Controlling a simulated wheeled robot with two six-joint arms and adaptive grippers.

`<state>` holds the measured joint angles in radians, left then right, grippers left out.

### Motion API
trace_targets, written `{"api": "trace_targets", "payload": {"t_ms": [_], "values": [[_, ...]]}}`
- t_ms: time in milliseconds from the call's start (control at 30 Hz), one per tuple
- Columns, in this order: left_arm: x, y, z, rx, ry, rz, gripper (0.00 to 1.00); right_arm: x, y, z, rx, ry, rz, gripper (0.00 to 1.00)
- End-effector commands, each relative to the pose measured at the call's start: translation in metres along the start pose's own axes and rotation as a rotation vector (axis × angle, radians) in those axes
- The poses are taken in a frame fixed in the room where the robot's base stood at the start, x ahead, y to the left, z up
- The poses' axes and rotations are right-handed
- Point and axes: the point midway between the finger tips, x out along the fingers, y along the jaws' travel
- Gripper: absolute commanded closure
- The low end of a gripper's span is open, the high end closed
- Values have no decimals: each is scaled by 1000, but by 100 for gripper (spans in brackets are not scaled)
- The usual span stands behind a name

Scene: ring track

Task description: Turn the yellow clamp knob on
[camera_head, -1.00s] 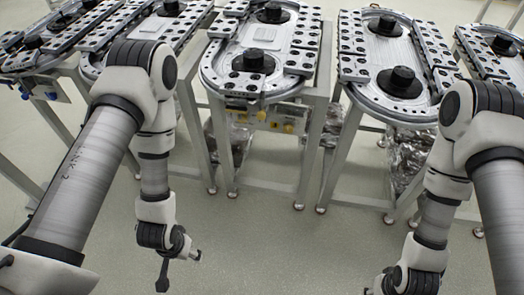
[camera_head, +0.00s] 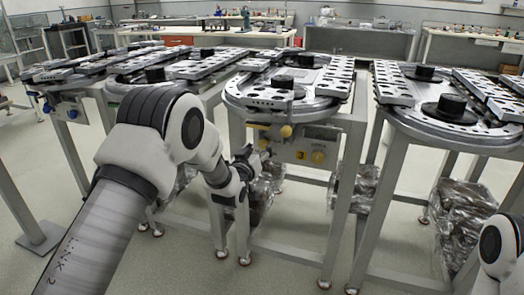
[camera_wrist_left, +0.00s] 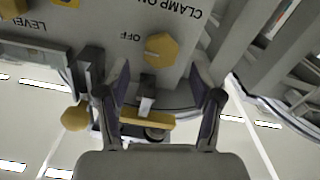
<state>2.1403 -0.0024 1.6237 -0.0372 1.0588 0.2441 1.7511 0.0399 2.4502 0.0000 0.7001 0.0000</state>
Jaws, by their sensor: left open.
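The yellow clamp knob (camera_wrist_left: 161,48) sits on the grey panel beside the printed words OFF and CLAMP ON, which appear upside down in the left wrist view. In the head view the knob (camera_head: 264,143) is small, at the left part of the panel of the middle ring-track stand (camera_head: 345,150). My left gripper (camera_wrist_left: 160,82) is open in the left wrist view, with the knob beyond its fingertips and nothing held. In the head view my left gripper (camera_head: 252,158) is just left of the knob. My right gripper is out of view.
A yellow bar (camera_wrist_left: 148,118) and a yellow ball (camera_wrist_left: 75,118) are close to my left fingers. Another yellow knob (camera_head: 318,157) is farther right on the panel. Foil-wrapped parts (camera_head: 262,195) lie under the stand. Other ring-track tables stand either side; the front floor is clear.

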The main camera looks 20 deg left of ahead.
Motion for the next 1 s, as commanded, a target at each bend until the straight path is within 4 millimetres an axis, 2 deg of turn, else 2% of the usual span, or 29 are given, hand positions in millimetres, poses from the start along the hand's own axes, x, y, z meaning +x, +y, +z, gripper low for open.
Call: {"api": "trace_targets", "payload": {"t_ms": [100,200,467,500,633,1000], "values": [[21,0,2,0,0,0,34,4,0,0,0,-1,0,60],[32,0,2,0,-2,0,34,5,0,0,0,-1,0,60],[34,0,2,0,-4,-1,34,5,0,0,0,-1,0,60],[34,0,2,0,-4,-1,49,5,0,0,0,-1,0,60],[34,0,2,0,-4,-1,95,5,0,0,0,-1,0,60],[34,0,2,24,-4,-1,95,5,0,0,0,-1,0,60]]}}
